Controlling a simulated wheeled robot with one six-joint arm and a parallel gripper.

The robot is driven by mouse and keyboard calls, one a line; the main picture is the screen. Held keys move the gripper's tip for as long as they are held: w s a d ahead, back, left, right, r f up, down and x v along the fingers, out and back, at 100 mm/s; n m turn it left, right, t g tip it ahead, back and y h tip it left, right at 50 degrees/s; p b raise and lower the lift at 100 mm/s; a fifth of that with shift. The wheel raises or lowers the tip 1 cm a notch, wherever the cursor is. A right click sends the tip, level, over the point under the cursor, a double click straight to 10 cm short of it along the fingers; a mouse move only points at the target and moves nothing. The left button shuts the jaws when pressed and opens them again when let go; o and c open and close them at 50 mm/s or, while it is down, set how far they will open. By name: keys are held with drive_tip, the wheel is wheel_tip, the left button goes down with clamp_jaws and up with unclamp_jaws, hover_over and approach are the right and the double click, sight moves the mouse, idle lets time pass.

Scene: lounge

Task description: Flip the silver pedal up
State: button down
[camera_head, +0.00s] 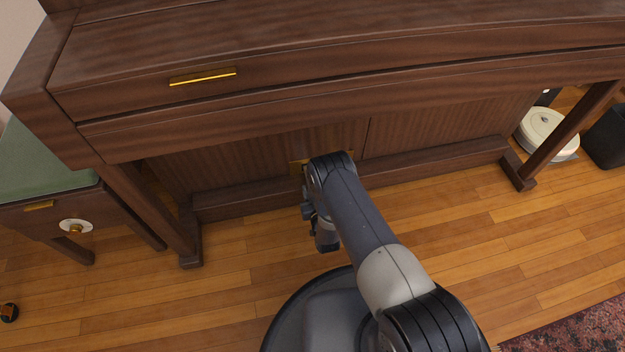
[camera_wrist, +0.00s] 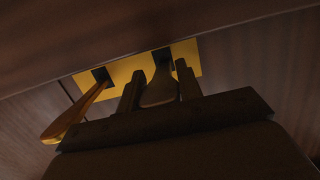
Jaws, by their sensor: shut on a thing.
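The silver pedal (camera_wrist: 159,91) sticks out of a dark slot in a gold plate (camera_wrist: 120,72) in the wrist view. How far the pedal is tilted is hard to tell. A gold pedal (camera_wrist: 72,118) comes out of another slot to the left, apart from my fingers. In the head view, a piece of the gold plate (camera_head: 294,168) shows beside my arm, which hides the pedals and my fingertips.
The wooden piano (camera_head: 250,110) overhangs the pedals, and its bottom rail (camera_head: 440,161) runs along the floor. Its front legs (camera_head: 150,213) stand either side. A green-topped cabinet (camera_head: 40,165) is at left; a round white device (camera_head: 547,133) is at right. The wooden floor (camera_head: 450,240) is open.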

drive_tip(key=shift+w+r, duration=0.1)
drive_tip(key=shift+r, duration=0.45)
drive_tip(key=shift+g+p, duration=0.3)
drive_tip(key=shift+g, duration=0.2)
drive_tip(key=c, duration=1)
unclamp_jaws()
drive_tip(key=shift+o, duration=0.2)
